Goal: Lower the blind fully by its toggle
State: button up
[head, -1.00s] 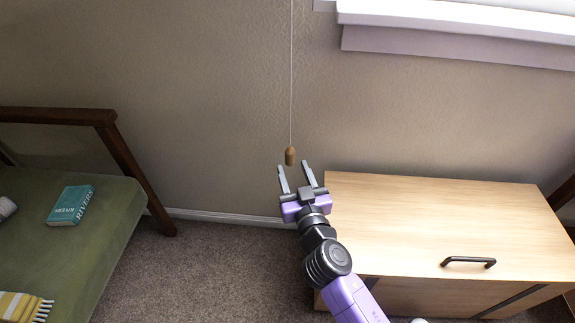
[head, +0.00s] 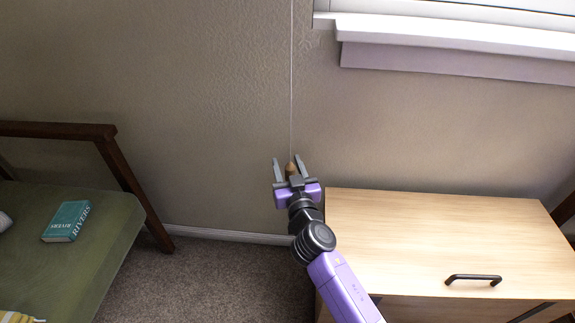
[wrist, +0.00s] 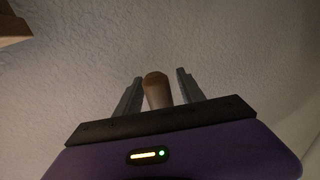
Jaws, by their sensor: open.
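The wooden toggle (head: 291,168) hangs on a thin pale cord (head: 291,80) in front of the wall. My gripper (head: 288,165) is open, with one finger on each side of the toggle. In the wrist view the toggle (wrist: 157,91) stands between the two grey fingers of my gripper (wrist: 159,92), with a gap visible on its right and a smaller one on its left. The toggle's lower part is hidden by my gripper in the head view. Part of the blind (head: 480,8) shows at the top right, above the white sill; its lower edge is unclear.
A light wooden cabinet (head: 430,230) with a black handle (head: 473,279) stands right of my arm. The window sill (head: 450,35) juts out above it. A green-cushioned seat (head: 85,245) with a teal book (head: 67,221) is at the left. Carpet between is clear.

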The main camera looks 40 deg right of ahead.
grip_shut()
dwell(1.4)
